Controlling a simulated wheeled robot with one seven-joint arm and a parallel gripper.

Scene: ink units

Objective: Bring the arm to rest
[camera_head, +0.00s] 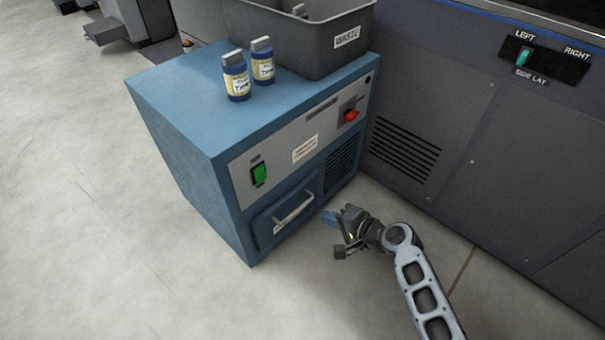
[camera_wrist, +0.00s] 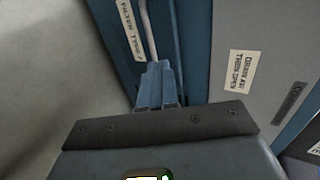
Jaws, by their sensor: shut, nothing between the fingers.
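My gripper (camera_head: 328,217) is low in front of the blue cabinet (camera_head: 180,140), at the right of the drawer (camera_head: 270,222) in the head view. In the wrist view my gripper's blue fingers (camera_wrist: 156,68) are together with nothing between them. The drawer's pale handle (camera_head: 294,208) also shows in the wrist view (camera_wrist: 148,28), just beyond the fingertips. I cannot tell whether the fingertips touch it. The drawer looks closed.
Two blue bottles (camera_head: 236,76) (camera_head: 263,62) and a grey waste bin (camera_head: 300,38) stand on the cabinet. The cabinet front has a green switch (camera_head: 259,174) and a red knob (camera_head: 351,115). A dark machine (camera_head: 490,130) stands at the right. Open floor (camera_head: 90,200) lies left.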

